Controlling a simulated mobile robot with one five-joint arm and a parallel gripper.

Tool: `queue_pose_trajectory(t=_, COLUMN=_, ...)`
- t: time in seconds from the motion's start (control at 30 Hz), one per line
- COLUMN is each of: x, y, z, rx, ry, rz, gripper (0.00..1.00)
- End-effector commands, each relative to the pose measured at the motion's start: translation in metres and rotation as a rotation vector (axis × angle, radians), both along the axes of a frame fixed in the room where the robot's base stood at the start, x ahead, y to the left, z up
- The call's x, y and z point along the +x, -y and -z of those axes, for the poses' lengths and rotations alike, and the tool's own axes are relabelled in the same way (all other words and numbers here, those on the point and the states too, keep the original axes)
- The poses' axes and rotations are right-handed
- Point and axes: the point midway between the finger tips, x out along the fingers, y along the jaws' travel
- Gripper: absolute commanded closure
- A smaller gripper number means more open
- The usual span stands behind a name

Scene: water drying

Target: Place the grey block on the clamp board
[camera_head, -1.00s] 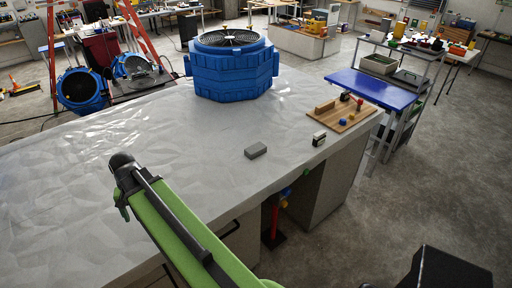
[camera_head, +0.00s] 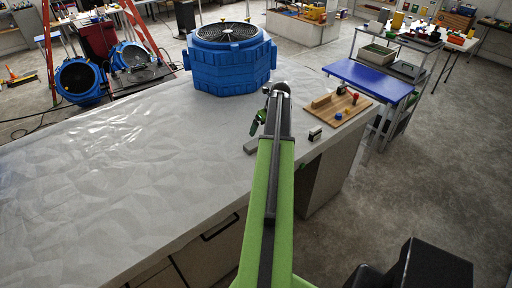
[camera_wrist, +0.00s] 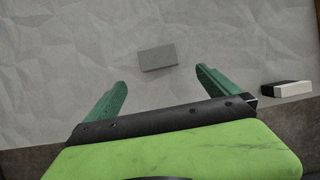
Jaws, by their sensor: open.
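The grey block (camera_wrist: 158,57) lies flat on the light bench top, upper middle of the wrist view. In the head view only its left part (camera_head: 250,147) shows, as my arm hides the rest. My gripper (camera_wrist: 163,78) has its two green fingers spread wide and empty. The block lies beyond the fingertips, roughly centred between them, and apart from both. In the head view my gripper (camera_head: 258,122) is over the bench near the block. The wooden clamp board (camera_head: 342,111), with a red-handled clamp (camera_head: 350,95), lies right of my gripper at the bench's right end.
A small black-and-white block (camera_wrist: 287,89) lies right of my gripper; it also shows in the head view (camera_head: 315,133). A large blue fan unit (camera_head: 231,60) stands on the bench behind. The bench's left part is clear. A blue-topped table (camera_head: 368,80) stands beyond the right end.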

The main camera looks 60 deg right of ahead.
Motion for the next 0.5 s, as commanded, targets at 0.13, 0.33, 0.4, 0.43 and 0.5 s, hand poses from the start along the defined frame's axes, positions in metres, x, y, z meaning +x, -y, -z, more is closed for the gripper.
queue_pose_trajectory(t=0.13, x=0.013, y=0.005, z=0.043, rx=-0.001, ry=-0.001, rz=-0.003, gripper=0.00)
queue_pose_trajectory(t=0.33, x=0.030, y=0.010, z=0.085, rx=0.000, ry=-0.001, rz=-0.003, gripper=0.00)
queue_pose_trajectory(t=0.4, x=0.035, y=0.011, z=0.096, rx=0.000, ry=-0.001, rz=-0.004, gripper=0.00)
queue_pose_trajectory(t=0.43, x=0.037, y=0.012, z=0.099, rx=0.000, ry=-0.001, rz=-0.004, gripper=0.00)
queue_pose_trajectory(t=0.5, x=0.039, y=0.012, z=0.101, rx=-0.001, ry=-0.001, rz=-0.004, gripper=0.00)
